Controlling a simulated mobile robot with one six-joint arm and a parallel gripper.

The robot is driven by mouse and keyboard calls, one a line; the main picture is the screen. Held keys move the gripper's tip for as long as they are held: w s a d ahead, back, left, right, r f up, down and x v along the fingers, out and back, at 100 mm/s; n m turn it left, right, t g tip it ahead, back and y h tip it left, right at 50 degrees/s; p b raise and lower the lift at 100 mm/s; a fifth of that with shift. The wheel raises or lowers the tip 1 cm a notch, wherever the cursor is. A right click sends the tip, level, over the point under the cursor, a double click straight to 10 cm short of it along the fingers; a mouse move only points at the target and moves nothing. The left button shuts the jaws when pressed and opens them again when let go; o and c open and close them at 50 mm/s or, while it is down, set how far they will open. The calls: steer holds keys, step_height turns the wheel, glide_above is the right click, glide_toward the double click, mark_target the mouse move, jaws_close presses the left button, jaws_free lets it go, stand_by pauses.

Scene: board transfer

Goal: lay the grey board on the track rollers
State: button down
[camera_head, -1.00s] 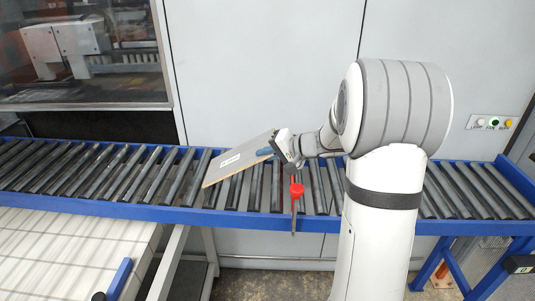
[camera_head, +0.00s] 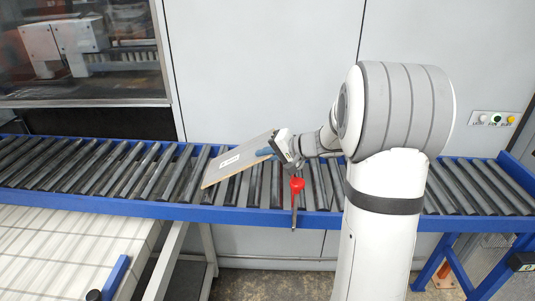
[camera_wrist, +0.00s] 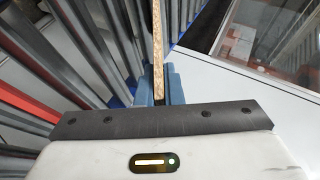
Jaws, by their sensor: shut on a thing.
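The grey board (camera_head: 232,163) is tilted above the track rollers, its lower left edge at or near the rollers and its upper right side raised. Whether that edge touches them I cannot tell. My gripper (camera_head: 266,152) is shut on the board's upper right side. In the wrist view the board (camera_wrist: 159,45) shows edge-on as a thin speckled strip between the blue fingers of my gripper (camera_wrist: 159,85). The track rollers (camera_head: 110,170) run in a blue frame across the picture. My arm hides part of them at the right.
A red knob-like part (camera_head: 297,183) stands at the track's front edge, close below my gripper. A grey wall (camera_head: 260,60) rises behind the track. A machine window (camera_head: 80,50) is at the back left. The rollers left of the board are clear.

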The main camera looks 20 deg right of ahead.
steer(key=shift+f+p, duration=0.3)
steer(key=shift+p, duration=0.15)
stand_by(0.4)
steer(key=c, duration=1.4)
jaws_free()
steer(key=shift+c, duration=0.2)
steer(key=shift+r, duration=0.1)
steer(key=shift+r+p, duration=0.1)
steer(key=shift+p, duration=1.2)
steer(key=g+h+p, duration=0.1)
steer(key=p, duration=0.2)
